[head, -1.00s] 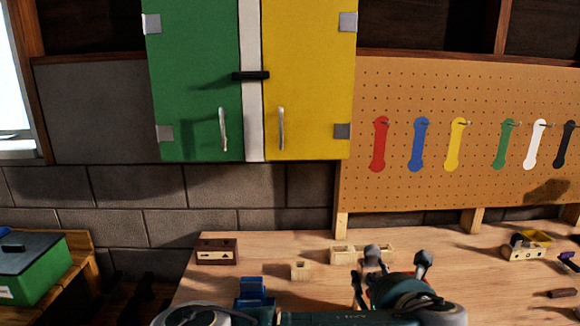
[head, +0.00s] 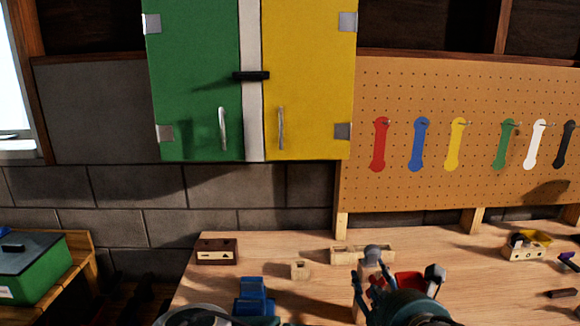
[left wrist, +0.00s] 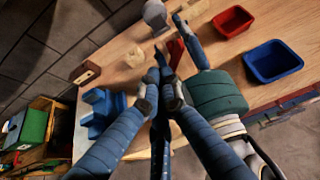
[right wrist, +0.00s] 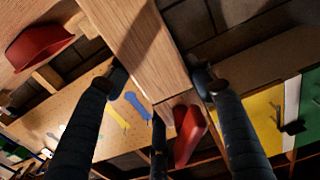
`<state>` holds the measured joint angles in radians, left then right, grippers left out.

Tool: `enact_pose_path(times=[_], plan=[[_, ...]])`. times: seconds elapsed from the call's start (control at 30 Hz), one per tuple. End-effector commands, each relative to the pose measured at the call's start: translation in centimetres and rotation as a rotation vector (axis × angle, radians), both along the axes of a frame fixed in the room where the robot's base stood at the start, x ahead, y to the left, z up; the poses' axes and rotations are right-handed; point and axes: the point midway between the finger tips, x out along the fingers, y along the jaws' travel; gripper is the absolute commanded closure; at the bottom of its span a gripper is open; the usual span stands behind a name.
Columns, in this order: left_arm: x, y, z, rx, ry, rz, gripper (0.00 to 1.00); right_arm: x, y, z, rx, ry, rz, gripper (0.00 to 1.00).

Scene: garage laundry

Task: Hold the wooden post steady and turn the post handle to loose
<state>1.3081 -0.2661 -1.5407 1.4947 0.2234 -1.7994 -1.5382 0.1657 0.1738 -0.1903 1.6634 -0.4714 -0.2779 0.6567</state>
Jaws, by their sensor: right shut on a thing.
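In the right wrist view, the wooden post (right wrist: 145,45) runs between the fingers of my right gripper (right wrist: 163,82), which is shut on it. The red post handle (right wrist: 186,136) shows at the post's end, just past the fingertips. It also shows in the left wrist view as a red piece (left wrist: 175,50) just beyond my left fingertips. My left gripper (left wrist: 160,84) has its fingertips close together with nothing seen between them. I cannot tell whether it touches the handle. In the head view my right gripper (head: 395,270) hides most of the post; my left one is largely cut off.
A blue object (head: 254,297) stands on the workbench, left of my right gripper. A red bin (left wrist: 234,20) and a blue bin (left wrist: 272,60) are beside the right arm. Small wooden blocks (head: 300,270) lie behind. The bench's left middle has free room.

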Motion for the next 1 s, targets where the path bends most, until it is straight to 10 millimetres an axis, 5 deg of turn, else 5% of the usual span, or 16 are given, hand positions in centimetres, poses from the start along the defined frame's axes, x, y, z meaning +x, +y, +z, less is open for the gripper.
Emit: enact_pose_path(times=[0.13,0.47,0.73,1.0], plan=[[-1.5,-0.7,-0.6,-0.002,0.020,-0.022,1.00,0.0,-0.1,-0.5,0.000,0.012,-0.004,0.83],[-1.1,-0.8,0.0,0.010,0.017,-0.015,1.00,0.1,0.1,-0.4,0.000,0.011,-0.003,0.83],[-2.5,-4.5,-0.4,0.001,0.022,-0.024,1.00,0.0,0.3,-0.4,-0.005,0.008,0.002,0.83],[-1.7,-4.8,-0.5,-0.005,0.022,-0.026,1.00,0.1,0.5,-0.1,-0.003,0.002,0.003,0.83]])
